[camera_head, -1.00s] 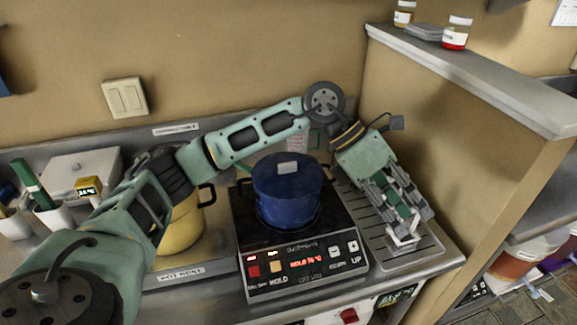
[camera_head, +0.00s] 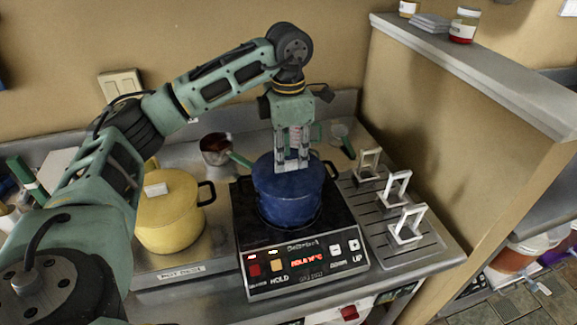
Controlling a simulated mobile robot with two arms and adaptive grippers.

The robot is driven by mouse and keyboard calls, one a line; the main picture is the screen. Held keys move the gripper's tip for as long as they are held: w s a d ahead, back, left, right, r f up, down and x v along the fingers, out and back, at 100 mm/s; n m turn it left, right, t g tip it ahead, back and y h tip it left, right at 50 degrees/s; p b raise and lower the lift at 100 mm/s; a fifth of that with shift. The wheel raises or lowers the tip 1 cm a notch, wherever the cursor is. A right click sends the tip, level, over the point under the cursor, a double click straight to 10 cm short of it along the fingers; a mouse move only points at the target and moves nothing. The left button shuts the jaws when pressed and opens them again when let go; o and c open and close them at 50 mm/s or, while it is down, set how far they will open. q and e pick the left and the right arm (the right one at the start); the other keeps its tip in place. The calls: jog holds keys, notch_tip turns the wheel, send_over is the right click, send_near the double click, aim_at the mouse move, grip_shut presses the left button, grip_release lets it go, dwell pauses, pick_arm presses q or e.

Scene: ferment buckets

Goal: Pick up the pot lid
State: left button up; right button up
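A blue pot (camera_head: 288,202) stands on the black hot plate (camera_head: 340,232), with a blue lid (camera_head: 266,172) on top. My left gripper (camera_head: 292,167) points straight down over the middle of this lid. Its fingertips are at the pale block handle of the lid and mostly hide it. The fingers are a little apart, but I cannot tell whether they press on the handle. A yellow pot (camera_head: 171,225) with a lid and a pale block handle (camera_head: 156,189) stands to the left. My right gripper is not in view.
A draining tray (camera_head: 432,252) with several white upright frames (camera_head: 406,224) lies right of the hot plate. A small saucepan (camera_head: 216,149) with a green handle stands behind. A partition wall (camera_head: 480,70) with jars on its ledge rises at the right.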

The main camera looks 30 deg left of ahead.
pick_arm(q)
jog(key=shift+f, duration=1.05)
grip_shut()
